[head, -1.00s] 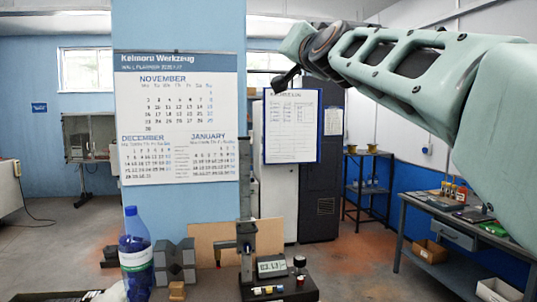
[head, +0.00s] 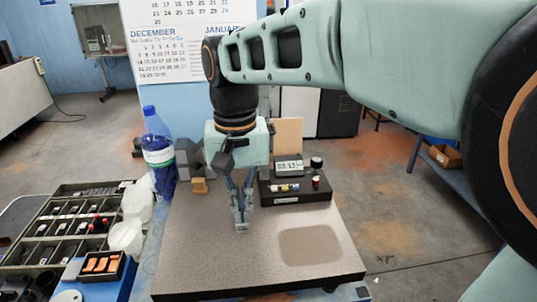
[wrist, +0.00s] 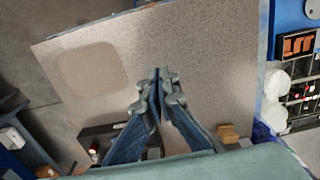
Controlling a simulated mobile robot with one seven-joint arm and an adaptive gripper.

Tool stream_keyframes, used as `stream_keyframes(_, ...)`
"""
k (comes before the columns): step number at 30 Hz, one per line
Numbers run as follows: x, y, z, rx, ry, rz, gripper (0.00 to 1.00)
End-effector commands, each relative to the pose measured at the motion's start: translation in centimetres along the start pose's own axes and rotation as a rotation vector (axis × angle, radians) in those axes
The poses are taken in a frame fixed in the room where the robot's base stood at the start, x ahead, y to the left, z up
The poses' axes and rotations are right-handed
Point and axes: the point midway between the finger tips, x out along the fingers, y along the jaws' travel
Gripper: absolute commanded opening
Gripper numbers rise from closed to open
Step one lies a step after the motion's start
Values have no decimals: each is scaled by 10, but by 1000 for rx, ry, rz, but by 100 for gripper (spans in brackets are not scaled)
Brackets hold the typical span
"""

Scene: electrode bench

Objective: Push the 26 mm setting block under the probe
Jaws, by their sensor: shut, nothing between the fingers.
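My gripper (head: 241,224) is shut and empty, pointing down over the speckled stone plate (head: 200,262). In the wrist view its closed fingertips (wrist: 157,74) are above the bare plate; whether they touch it, I cannot tell. A black gauge base (head: 318,195) with a small digital display (head: 289,168) stands at the plate's back, partly behind my gripper. The probe and its stand are hidden behind my arm now. A small tan block (head: 200,186) stands left of my gripper and also shows in the wrist view (wrist: 228,133). I cannot read any 26 mm mark.
Grey V-shaped blocks (head: 190,158) and a blue-capped bottle (head: 158,155) stand at the back left. A darker patch (head: 310,245) marks the plate's clear right side.

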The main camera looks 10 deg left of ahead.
Motion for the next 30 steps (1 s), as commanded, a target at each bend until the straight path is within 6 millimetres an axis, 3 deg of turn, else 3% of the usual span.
stream_keyframes(5,23,1,2,0,-9,5,0)
stream_keyframes(16,102,1,3,-1,-9,3,0)
stream_keyframes(21,97,0,-23,1,-4,1,0)
stream_keyframes(30,98,1,-39,0,-3,1,0)
